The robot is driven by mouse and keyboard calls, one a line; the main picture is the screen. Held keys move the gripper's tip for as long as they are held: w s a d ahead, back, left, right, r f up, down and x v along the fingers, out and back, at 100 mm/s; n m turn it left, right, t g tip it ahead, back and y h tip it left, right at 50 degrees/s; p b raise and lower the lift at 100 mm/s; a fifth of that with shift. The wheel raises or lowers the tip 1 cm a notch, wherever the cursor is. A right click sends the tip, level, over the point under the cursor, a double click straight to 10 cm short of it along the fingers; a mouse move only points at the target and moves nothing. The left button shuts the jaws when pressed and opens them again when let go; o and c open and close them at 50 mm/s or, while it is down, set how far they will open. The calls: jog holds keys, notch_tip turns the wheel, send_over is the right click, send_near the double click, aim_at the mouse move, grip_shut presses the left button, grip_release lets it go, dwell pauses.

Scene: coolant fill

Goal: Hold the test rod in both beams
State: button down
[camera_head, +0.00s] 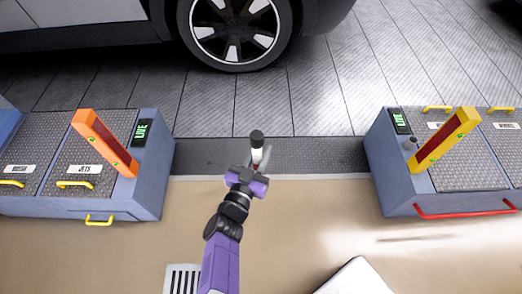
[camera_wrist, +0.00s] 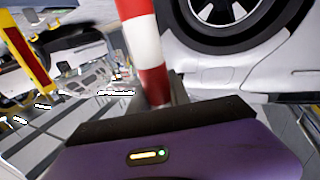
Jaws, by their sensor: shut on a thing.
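The test rod (camera_head: 257,155) has a black top and a red and white body, and stands up out of my gripper (camera_head: 254,168) in the head view. In the wrist view the red and white banded rod (camera_wrist: 147,45) rises from the jaws, which are shut on it. The left beam post (camera_head: 106,143) is orange with a dark red face, on the left cabinet. The right beam post (camera_head: 443,141) is yellow with a dark red face, on the right cabinet. My gripper holds the rod in the gap between the cabinets. The beams themselves cannot be seen.
The left cabinet (camera_head: 150,180) and right cabinet (camera_head: 385,165) each carry a green LIVE display. A red rail (camera_head: 465,212) runs along the right cabinet's front. A car wheel (camera_head: 236,30) stands behind the gap. A white-edged panel (camera_head: 358,278) lies at the front right.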

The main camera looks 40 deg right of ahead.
aim_at(261, 132)
jog(key=shift+r+p, duration=4.1)
jog(key=shift+r, duration=0.4)
jog(key=shift+w+d+f+b, duration=0.15)
jog(key=shift+w+f+b, duration=0.1)
jog(key=shift+b, duration=0.1)
jog(key=w+d+b, duration=0.5)
jog(key=w+d, duration=0.1)
jog(key=w, duration=0.3)
jog(key=shift+w+d+b, duration=0.2)
jog(key=shift+b, duration=0.2)
